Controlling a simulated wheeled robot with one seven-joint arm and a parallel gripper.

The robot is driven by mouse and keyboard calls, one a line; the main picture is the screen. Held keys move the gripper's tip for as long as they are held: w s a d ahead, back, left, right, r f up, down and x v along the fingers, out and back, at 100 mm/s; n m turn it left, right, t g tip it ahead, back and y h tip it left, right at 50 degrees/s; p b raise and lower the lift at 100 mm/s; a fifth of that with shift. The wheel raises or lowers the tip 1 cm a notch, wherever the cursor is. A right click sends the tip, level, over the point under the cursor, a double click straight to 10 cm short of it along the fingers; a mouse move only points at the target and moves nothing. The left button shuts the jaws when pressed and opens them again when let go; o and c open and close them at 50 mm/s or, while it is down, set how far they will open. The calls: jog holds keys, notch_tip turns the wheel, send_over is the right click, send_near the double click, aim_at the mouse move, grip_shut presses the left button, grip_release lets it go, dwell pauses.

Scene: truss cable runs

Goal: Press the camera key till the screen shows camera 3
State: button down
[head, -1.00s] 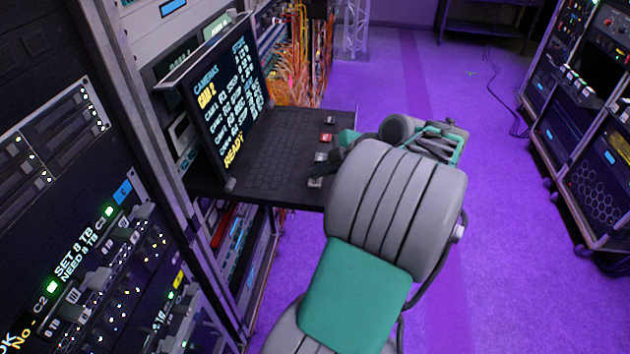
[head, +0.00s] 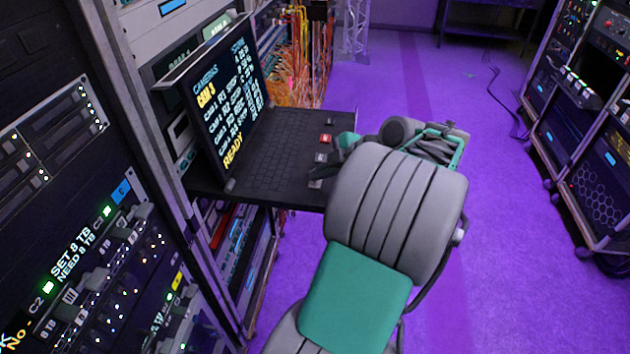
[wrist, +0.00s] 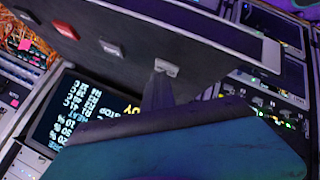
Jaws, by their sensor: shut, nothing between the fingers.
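The console screen (head: 228,92) stands at the left of the head view and reads CAMERAS, CAM 3, with a list and READY below. It shows partly, upside down, in the wrist view (wrist: 85,110). My gripper (head: 317,174) is shut and empty over the right front of the keyboard shelf. In the wrist view its fingertips (wrist: 158,80) are at a pale key (wrist: 166,67), touching or nearly so. That key is mostly hidden by the fingers in the head view. Its label is too small to read.
A red key (head: 326,138), a grey key (head: 320,157) and another key (head: 330,121) line the right side of the keyboard shelf (head: 265,180). Racks stand close on the left; another rack (head: 585,140) is at right.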

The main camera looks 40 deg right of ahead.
aim_at(319, 183)
jog(key=shift+r+p, duration=0.3)
jog(key=shift+r, duration=0.5)
jog(key=shift+r+p, duration=1.55)
jog(key=shift+r, duration=1)
jog(key=w+a, duration=0.1)
jog(key=a, duration=0.1)
jog(key=w+a+m+g, duration=0.1)
jog(key=a, duration=0.2)
jog(key=w+a+m, duration=0.1)
jog(key=w+a, duration=0.1)
jog(key=a, duration=0.1)
jog(key=shift+w+f+g, duration=0.1)
jog(key=shift+f+g, duration=0.15)
jog(key=shift+g, duration=0.05)
jog(key=a+m+g+h, duration=0.15)
jog(key=a+m, duration=0.25)
jog(key=a, duration=0.6)
jog(key=s+a+f+m+g+h, duration=0.1)
jog(key=s+a+f+m, duration=0.2)
jog(key=s+a+m, duration=0.3)
jog(key=s+a, duration=0.2)
jog(key=a, duration=0.2)
jog(key=shift+s+a+m+g, duration=0.15)
jog(key=shift+s+m+g, duration=0.05)
jog(key=shift+m+g, duration=0.15)
